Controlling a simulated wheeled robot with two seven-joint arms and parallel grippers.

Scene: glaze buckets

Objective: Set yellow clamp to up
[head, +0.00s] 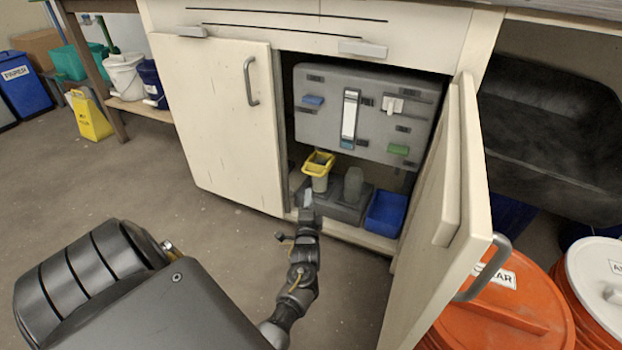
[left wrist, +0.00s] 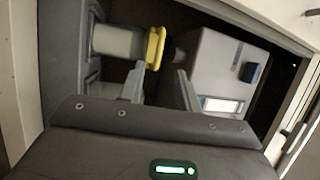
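The yellow clamp (head: 319,161) is a yellow collar at the top of a pale upright cup (head: 320,182), inside the open cabinet. In the left wrist view, the yellow clamp (left wrist: 156,48) shows edge-on just past my left fingertips. I cannot tell whether it is set up or down. My left gripper (head: 306,200) is in front of and slightly below the cup at the cabinet's front edge. In the left wrist view, the fingers of my left gripper (left wrist: 162,80) are apart with nothing between them. My right gripper is not in view.
A grey panel (head: 375,80) with coloured levers hangs behind the clamp. The left door (head: 215,120) is beside the opening; the right door (head: 445,220) swings out. Orange buckets (head: 510,310) stand far right.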

